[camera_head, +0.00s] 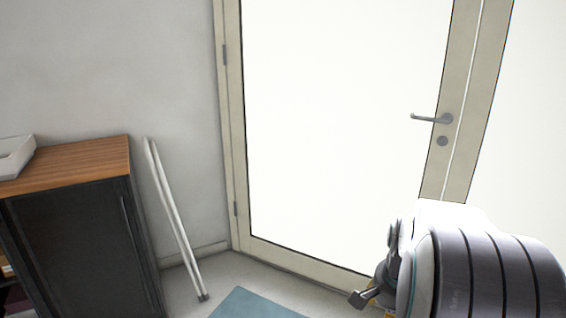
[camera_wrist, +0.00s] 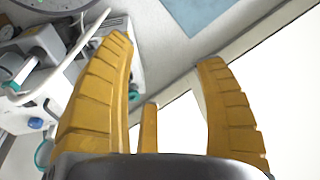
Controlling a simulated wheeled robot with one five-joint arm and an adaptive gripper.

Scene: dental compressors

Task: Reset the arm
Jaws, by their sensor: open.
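The fingers are mostly hidden there by the arm.
A closed glazed door (camera_head: 340,130) with a lever handle (camera_head: 432,118) stands ahead. A dark cabinet (camera_head: 80,250) with a wooden top and a leaning white crutch-like pole (camera_head: 172,220) are at left. A blue mat (camera_head: 250,305) lies on the floor. White equipment (camera_wrist: 35,75) is left in the wrist view.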

